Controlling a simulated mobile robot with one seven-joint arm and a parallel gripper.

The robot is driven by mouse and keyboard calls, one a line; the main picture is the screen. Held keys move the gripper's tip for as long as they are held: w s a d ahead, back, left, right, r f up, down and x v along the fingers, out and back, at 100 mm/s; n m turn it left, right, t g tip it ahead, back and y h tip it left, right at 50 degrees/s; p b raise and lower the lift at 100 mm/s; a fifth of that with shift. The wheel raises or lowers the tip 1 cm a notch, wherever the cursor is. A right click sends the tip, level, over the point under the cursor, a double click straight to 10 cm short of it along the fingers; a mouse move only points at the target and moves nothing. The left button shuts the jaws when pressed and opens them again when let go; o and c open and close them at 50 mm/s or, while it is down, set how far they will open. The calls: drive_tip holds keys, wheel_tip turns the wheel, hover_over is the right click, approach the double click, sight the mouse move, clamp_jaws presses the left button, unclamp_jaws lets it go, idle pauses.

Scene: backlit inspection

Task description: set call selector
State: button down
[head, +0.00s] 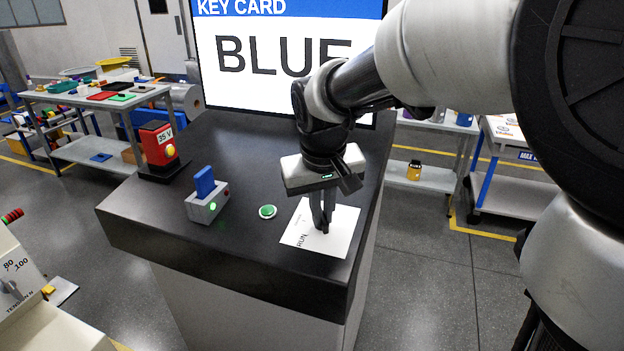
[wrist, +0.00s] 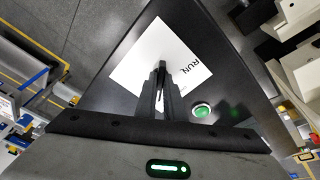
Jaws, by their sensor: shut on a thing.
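The call selector's white plate (head: 343,228) lies on the dark bench top, with the word RUN at its near left corner and smaller print above it. The plate also shows in the wrist view (wrist: 140,68), with RUN at its right edge. My gripper (head: 322,228) points down over the middle of the plate. In the wrist view its fingers (wrist: 161,68) are close together, shut on the selector's small dark knob. The fingers hide most of the knob, so I cannot tell which way it points.
A green round button (head: 267,212) is left of the plate. Further left stand a grey card reader (head: 208,205) with a blue card (head: 204,182) upright in it and a red box (head: 158,150) marked 35 V. A screen (head: 280,60) reading KEY CARD BLUE stands behind.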

drive_tip(key=shift+m, duration=0.6)
drive_tip(key=c, duration=1.9)
unclamp_jaws()
drive_tip(key=shift+o, duration=0.2)
drive_tip(key=p+v, duration=0.1)
drive_tip(key=v, duration=1.6)
drive_tip(key=shift+r+p, duration=0.25)
drive_tip(key=shift+p, duration=0.05)
drive_tip(key=shift+a, duration=0.1)
drive_tip(key=s+d+f+t+p, duration=0.1)
drive_tip(key=s+d+f+p, duration=0.1)
drive_tip(key=s+d, duration=0.3)
drive_tip(key=s+d+f+m+t+p, duration=0.1)
drive_tip(key=s+d+f+p, duration=0.2)
drive_tip(key=s, duration=0.5)
drive_tip(key=shift+s+d+p, duration=0.35)
drive_tip(key=shift+d+p, duration=0.15)
drive_tip(key=shift+d, duration=0.55)
